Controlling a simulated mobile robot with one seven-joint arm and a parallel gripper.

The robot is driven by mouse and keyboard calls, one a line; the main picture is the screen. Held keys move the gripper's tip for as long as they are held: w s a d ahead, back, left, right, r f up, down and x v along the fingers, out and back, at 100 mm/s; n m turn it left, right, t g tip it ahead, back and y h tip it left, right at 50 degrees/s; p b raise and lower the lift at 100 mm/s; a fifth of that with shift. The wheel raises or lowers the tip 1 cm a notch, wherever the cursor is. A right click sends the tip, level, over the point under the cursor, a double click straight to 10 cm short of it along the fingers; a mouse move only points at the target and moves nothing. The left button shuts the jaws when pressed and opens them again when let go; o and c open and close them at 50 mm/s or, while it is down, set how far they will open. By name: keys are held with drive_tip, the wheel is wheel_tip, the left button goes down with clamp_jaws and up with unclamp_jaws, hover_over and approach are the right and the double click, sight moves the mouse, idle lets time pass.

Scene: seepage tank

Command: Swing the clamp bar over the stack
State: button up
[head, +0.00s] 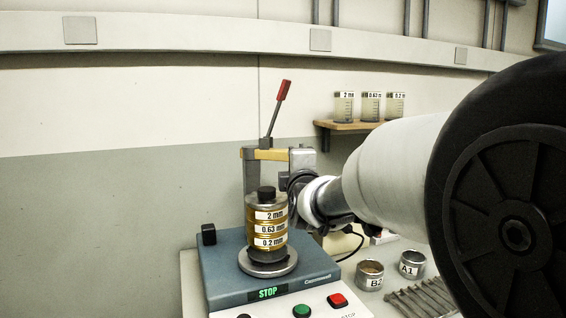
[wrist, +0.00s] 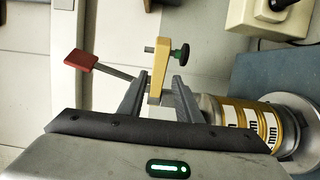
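The clamp bar (head: 268,154) is a short yellow bar at the top of a grey post, above the stack in the head view; I cannot tell its exact depth there. The stack (head: 267,228) of brass sieves, labelled 2 mm, 0.63 mm and 0.2 mm, stands upright with a black knob on top. My gripper (wrist: 159,82) is open around the bar, with visible gaps beside it.
A red-handled lever (head: 279,108) rises beside the bar. The blue-grey shaker base (head: 225,270) carries the stack and a STOP display. Cups B2 (head: 370,276) and A1 (head: 412,264) stand on the bench at right. A wall shelf (head: 350,126) holds labelled beakers.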

drive_tip(key=s, duration=0.2)
drive_tip(key=shift+s+p, duration=0.4)
